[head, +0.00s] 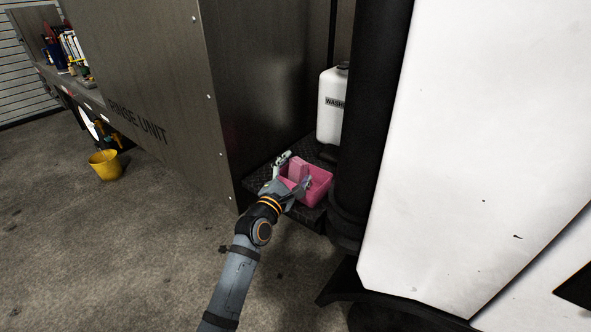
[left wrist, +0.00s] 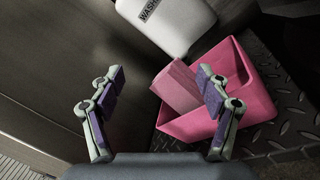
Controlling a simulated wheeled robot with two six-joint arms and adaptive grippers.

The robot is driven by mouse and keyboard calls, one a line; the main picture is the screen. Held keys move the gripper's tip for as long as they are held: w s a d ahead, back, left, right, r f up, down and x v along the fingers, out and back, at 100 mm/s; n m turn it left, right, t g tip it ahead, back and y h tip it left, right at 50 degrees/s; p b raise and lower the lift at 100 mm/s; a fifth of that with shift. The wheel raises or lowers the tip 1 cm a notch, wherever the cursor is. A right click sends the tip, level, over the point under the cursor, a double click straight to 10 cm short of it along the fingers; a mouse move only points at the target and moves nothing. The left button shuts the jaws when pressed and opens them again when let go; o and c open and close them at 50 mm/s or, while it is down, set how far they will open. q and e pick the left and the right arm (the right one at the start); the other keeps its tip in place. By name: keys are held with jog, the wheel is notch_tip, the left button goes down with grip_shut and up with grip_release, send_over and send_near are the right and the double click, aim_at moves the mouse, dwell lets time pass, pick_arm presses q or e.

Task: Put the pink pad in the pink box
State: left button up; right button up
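The pink box (head: 318,187) is an open-topped bin on a dark tread-plate shelf; it also shows in the left wrist view (left wrist: 256,90). The pink pad (left wrist: 177,86) is a paler pink block. It looks tilted at the box's left side, with its lower end inside the box; whether it touches the bottom cannot be seen. The pad also shows in the head view (head: 299,167). My left gripper (head: 293,170) is open at the box, its fingers wide apart in the left wrist view (left wrist: 158,82). Its right finger overlaps the pad's right edge and the box in that view. My right gripper is not in view.
A white jug (head: 332,105) marked "WASH" stands behind the box. A dark metal cabinet wall (head: 268,85) is close on the left, and a black post (head: 370,110) is on the right. A yellow bucket (head: 104,166) stands on the open floor at left.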

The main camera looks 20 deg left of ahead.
pick_arm(q)
jog(key=shift+r, duration=0.4)
jog(key=s+a+f+p, duration=0.1)
jog(key=s, duration=1.1)
jog(key=shift+a, duration=0.35)
jog(key=shift+w, duration=0.1)
